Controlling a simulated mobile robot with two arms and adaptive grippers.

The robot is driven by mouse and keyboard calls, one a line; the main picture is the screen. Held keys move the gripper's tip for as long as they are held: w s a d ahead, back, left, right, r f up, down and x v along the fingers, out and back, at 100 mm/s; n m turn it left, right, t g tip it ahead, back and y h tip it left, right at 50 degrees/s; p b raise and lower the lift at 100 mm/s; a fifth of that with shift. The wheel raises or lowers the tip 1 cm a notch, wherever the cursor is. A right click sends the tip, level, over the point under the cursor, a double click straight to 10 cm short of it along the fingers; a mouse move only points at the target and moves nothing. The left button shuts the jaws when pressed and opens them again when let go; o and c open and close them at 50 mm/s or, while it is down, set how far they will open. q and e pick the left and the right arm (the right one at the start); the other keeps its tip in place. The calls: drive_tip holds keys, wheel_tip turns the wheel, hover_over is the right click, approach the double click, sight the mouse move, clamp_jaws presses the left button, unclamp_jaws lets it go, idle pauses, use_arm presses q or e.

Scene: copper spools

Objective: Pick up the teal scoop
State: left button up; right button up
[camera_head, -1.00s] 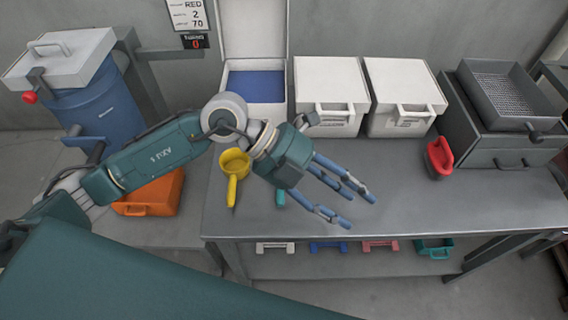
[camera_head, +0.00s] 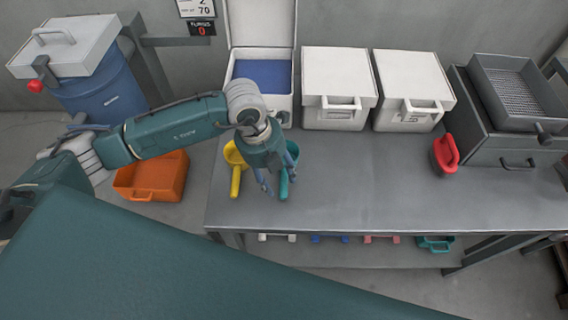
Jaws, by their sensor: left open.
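The teal scoop (camera_head: 284,187) lies on the grey table, with its handle toward the front edge. Its upper part is hidden behind my left gripper. My left gripper (camera_head: 278,186) is open and points down over the scoop, its fingers around or just above the handle. I cannot tell whether they touch it. My right gripper is not in view.
A yellow scoop (camera_head: 235,180) lies close on the left. An open white box with a blue inside (camera_head: 259,76) and closed white boxes (camera_head: 338,84) stand behind. A red scoop (camera_head: 445,153) lies right. The table's middle (camera_head: 370,180) is clear.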

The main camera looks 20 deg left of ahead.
use_arm(q)
drive_tip(key=f, duration=0.1)
drive_tip(key=d+f, duration=0.1)
drive_tip(key=f, duration=0.1)
drive_tip(key=shift+w, duration=0.1)
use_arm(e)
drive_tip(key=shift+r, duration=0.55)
use_arm(q)
drive_tip(key=shift+c, duration=0.5)
clamp_jaws()
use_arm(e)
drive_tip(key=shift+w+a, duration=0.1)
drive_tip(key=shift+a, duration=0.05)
use_arm(q)
drive_tip(key=shift+r, duration=0.15)
drive_tip(key=shift+r, duration=0.25)
wheel_tip(320, 180, up, 19)
drive_tip(key=b, duration=0.2)
drive_tip(key=shift+r+b, duration=0.15)
drive_tip(key=shift+b, duration=0.2)
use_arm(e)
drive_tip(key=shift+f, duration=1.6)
